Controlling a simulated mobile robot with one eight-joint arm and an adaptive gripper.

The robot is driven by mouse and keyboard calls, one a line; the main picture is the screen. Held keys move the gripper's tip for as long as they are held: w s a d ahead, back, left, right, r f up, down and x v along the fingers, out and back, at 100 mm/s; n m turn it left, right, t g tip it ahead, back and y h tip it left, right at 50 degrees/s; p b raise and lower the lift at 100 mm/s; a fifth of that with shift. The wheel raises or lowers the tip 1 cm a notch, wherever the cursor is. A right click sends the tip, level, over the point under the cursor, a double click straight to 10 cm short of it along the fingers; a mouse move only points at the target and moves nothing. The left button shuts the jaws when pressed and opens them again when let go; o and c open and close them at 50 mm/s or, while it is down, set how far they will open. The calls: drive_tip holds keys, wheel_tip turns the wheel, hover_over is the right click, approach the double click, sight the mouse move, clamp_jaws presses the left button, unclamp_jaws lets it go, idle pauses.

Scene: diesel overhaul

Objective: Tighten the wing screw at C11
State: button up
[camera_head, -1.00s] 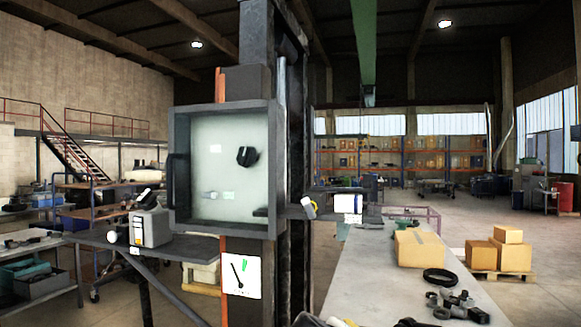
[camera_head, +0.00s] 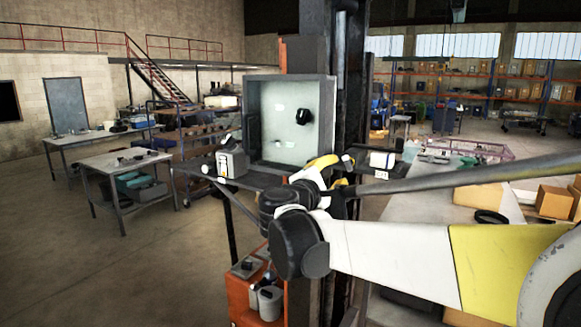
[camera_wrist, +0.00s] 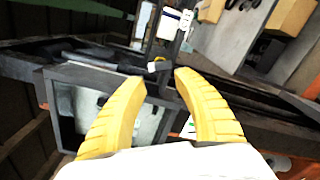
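An open grey cabinet (camera_head: 331,100) with a pale inside stands on a dark post in the head view. A black knob (camera_head: 302,116) sits on its back panel. I cannot read a C11 mark or pick out the wing screw for certain. My gripper (camera_head: 325,168), with yellow fingers, is in front of the cabinet's lower right part and hides some of it. In the wrist view my gripper (camera_wrist: 158,76) is open, its fingers apart with nothing held between them. The cabinet (camera_wrist: 52,92) shows tilted behind the left finger there.
A grey box (camera_head: 231,162) stands on the shelf left of the cabinet. A white box (camera_head: 382,159) stands on the right shelf. An orange cart (camera_head: 246,300) with bottles is below. Cardboard boxes (camera_head: 553,201) are at the right. Floor at the left front is clear.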

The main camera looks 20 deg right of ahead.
sight(347, 164)
drive_tip(key=n, duration=0.6)
drive_tip(key=w+d+n, duration=0.1)
drive_tip(key=n, duration=0.4)
drive_tip(key=d+n, duration=0.1)
drive_tip(key=n, duration=0.5)
drive_tip(key=shift+w+n, duration=0.25)
drive_tip(key=shift+n, duration=0.05)
drive_tip(key=shift+w+d, duration=0.35)
drive_tip(key=shift+d, duration=0.1)
drive_tip(key=shift+w+d+b, duration=0.1)
drive_tip(key=shift+b, duration=0.2)
drive_tip(key=shift+x, duration=1.8)
drive_tip(key=shift+c, duration=0.4)
clamp_jaws()
